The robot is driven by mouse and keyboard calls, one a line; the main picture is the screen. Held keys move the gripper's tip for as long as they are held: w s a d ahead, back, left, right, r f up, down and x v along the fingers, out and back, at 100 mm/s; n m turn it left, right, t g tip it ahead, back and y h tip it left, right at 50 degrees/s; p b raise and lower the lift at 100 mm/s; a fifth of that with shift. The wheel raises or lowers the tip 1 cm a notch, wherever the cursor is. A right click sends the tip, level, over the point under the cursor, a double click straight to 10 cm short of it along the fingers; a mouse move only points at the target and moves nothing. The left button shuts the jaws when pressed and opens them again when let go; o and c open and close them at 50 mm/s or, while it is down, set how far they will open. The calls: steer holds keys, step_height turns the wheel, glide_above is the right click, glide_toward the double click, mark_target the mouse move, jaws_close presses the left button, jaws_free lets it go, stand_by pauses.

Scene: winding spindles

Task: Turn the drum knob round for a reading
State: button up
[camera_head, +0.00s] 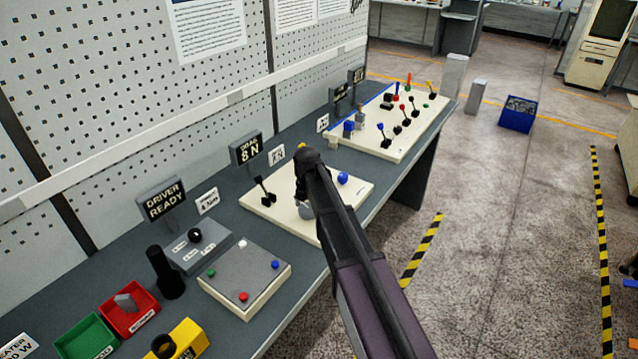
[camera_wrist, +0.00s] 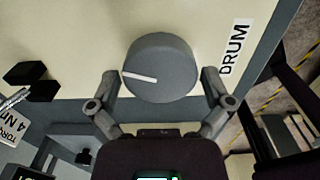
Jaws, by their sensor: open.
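The drum knob (camera_wrist: 172,62) is a grey round knob with a white pointer line, on a cream board beside a DRUM label (camera_wrist: 235,47). In the wrist view its pointer line lies toward the left, nearly level. My gripper (camera_wrist: 160,82) is open, with one finger on each side of the knob's lower part. I cannot tell whether either finger touches it. In the head view a grey part of the knob (camera_head: 306,211) shows beside my arm, which hides most of the board's middle.
The cream board (camera_head: 352,178) also carries black levers (camera_head: 264,192) and a blue ball knob (camera_head: 342,177). A display sign (camera_head: 246,149) stands behind it. A button box (camera_head: 243,272) and a black cylinder (camera_head: 165,272) stand to the left. Another board with several levers (camera_head: 402,125) lies farther back.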

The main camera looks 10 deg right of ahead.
mark_target(308, 208)
steer(key=shift+r+p, duration=6.7)
steer(key=shift+r, duration=0.35)
steer(key=shift+s+d+f+m+b, duration=0.15)
steer(key=shift+s+d+m, duration=0.35)
steer(key=shift+s+m, duration=0.3)
steer(key=shift+s+d+f+m+b, duration=0.1)
steer(key=shift+s+d+m, duration=0.45)
steer(key=shift+m, duration=0.45)
steer(key=shift+s+d+f+m+b, duration=0.15)
steer(key=shift+s+d+m, duration=0.25)
steer(key=shift+s+m, duration=0.45)
steer(key=s+d+f+m+b, duration=0.1)
steer(key=s+d+m, duration=0.3)
steer(key=s+m, duration=0.5)
steer(key=s+d+f+m+b, duration=0.1)
steer(key=s+d+m, duration=0.4)
steer(key=s+m, duration=0.4)
steer(key=shift+s+d+f+m, duration=0.15)
steer(key=shift+s+m, duration=0.2)
steer(key=shift+m, duration=2)
